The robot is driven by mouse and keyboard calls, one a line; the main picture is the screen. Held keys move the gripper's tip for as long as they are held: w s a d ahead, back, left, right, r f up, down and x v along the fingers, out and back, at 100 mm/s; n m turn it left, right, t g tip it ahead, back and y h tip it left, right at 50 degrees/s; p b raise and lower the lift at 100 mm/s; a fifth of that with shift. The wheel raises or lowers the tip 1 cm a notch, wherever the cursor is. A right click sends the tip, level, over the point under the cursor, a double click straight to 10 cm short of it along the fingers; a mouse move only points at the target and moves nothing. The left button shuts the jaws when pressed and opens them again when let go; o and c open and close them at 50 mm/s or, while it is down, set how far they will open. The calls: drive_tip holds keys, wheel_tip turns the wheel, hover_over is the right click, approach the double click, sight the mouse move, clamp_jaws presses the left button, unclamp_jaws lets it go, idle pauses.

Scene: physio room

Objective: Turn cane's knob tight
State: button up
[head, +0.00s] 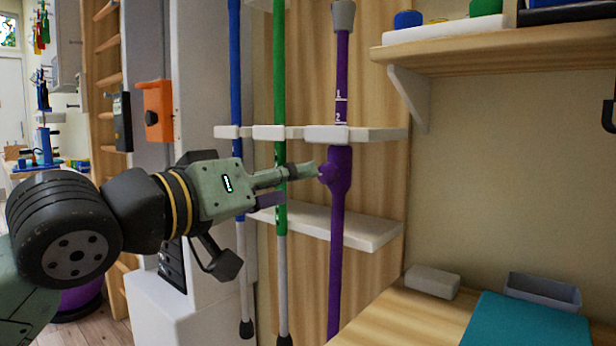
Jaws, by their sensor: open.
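The purple cane (342,88) stands upright at the right end of the white rack. It has a grey cap on top and number marks on its shaft. Its knob (327,173) is a purple bulge on the left side of a thick collar, just below the upper rack bar. My gripper (308,184) comes in from the left, with its upper finger level with the knob and its tip at or very close to it. I cannot tell whether they touch. The gripper is open, and its lower finger hangs apart from the upper one. The finger passes in front of the green cane (280,75).
A blue cane (235,65) stands left of the green one. The upper rack bar (375,133) and lower rack bar (365,228) hold the canes. A wooden shelf (490,58) is at upper right. Below are a counter with a white block (433,281), grey tray (542,291) and teal mat (525,325).

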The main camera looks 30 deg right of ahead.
drive_tip(key=shift+v, duration=2.4)
